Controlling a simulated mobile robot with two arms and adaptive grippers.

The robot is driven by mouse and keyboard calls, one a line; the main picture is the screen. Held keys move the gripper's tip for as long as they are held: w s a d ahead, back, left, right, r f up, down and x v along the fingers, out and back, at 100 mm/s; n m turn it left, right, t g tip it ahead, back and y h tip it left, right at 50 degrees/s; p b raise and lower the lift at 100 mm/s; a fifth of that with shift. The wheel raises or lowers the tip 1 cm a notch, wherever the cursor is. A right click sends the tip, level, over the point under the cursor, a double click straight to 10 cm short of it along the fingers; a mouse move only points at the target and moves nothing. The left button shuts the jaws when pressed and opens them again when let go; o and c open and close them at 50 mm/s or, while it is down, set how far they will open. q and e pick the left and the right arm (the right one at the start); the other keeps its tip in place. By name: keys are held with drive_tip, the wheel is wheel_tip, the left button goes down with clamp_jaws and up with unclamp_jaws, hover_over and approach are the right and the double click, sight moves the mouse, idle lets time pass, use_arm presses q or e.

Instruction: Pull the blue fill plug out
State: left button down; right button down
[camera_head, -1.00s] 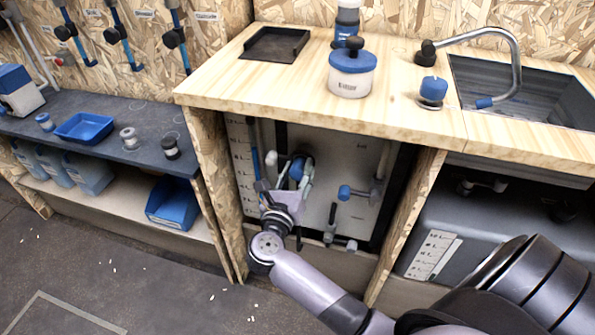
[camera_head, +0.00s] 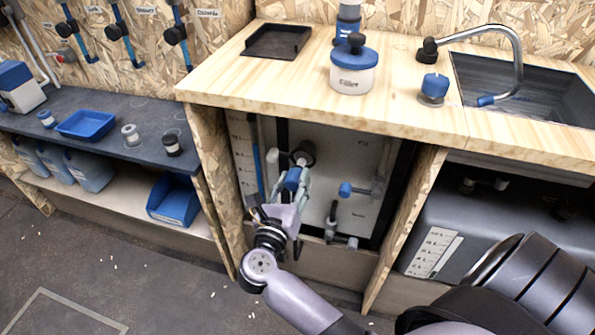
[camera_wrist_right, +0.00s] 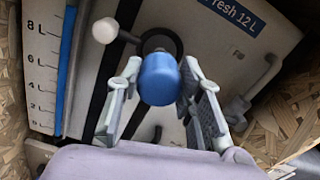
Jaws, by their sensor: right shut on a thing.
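The blue fill plug (camera_head: 292,179) is between the fingers of my right gripper (camera_head: 297,176), in front of the tank panel under the counter. In the right wrist view the plug's rounded blue end (camera_wrist_right: 160,82) sits between the two pale fingers of the gripper (camera_wrist_right: 160,75), which are shut on it. Behind and above the plug, a dark round fill opening (camera_head: 302,153) shows on the white tank (camera_head: 355,150); the plug appears apart from it. The plug's far end is hidden. My left gripper is not in view.
A white-ended handle (camera_wrist_right: 104,30) is close to the opening. A blue-knobbed valve (camera_head: 346,190) and pipes are at the tank's right. Wooden side panels (camera_head: 405,220) flank the bay. The counter (camera_head: 240,75) overhangs it.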

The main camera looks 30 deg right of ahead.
drive_tip(key=shift+a+f, duration=0.1)
drive_tip(key=shift+f, duration=0.05)
drive_tip(key=shift+s, duration=0.1)
drive_tip(key=c, duration=1.6)
unclamp_jaws()
drive_tip(key=o, duration=0.5)
drive_tip(key=v, duration=1.2)
drive_tip(key=shift+a+r, duration=0.1)
drive_tip(key=shift+r, duration=0.1)
